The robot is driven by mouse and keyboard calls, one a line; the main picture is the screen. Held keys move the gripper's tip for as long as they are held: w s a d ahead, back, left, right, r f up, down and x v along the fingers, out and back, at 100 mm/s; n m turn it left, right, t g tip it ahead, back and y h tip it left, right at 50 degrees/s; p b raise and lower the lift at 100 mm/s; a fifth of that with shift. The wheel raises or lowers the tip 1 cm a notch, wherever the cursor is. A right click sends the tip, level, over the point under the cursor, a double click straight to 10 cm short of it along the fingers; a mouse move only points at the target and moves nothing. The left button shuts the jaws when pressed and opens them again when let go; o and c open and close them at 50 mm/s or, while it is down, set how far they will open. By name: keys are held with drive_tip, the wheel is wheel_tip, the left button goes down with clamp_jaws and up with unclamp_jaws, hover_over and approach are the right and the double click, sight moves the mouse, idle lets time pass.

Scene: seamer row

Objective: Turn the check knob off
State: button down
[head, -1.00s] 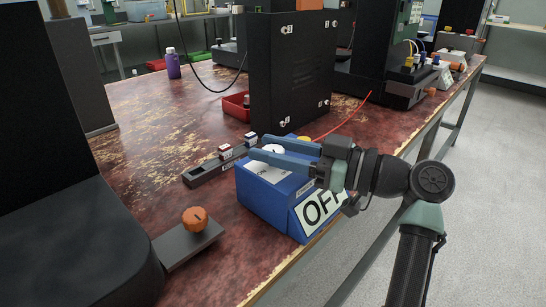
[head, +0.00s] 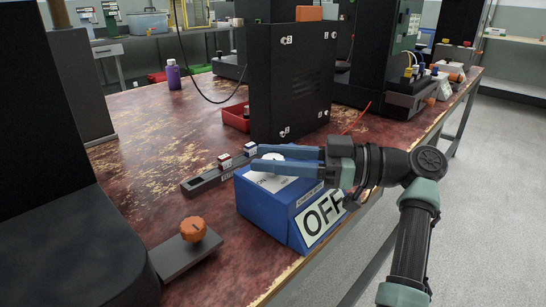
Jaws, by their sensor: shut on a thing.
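The blue box (head: 267,210) stands near the table's front edge, with a white sloped face reading OFF (head: 321,215). A round white knob (head: 272,157) sits on its top, partly covered by my fingers; I take it for the check knob. My gripper (head: 260,157) reaches in from the right with two long blue fingers lying nearly level, shut on the white knob, one finger on each side. The knob's pointer and exact setting cannot be made out.
An orange knob (head: 194,229) on a grey plate is at the front left. A dark strip with small switches (head: 222,171) lies left of the box. A tall black cabinet (head: 290,80) stands behind, beside a red tray (head: 236,117). A purple bottle (head: 173,75) is farther back.

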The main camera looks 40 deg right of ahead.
drive_tip(key=shift+c, duration=2.1)
unclamp_jaws()
drive_tip(key=p+v, duration=0.3)
drive_tip(key=v, duration=1)
drive_tip(key=shift+a, duration=0.1)
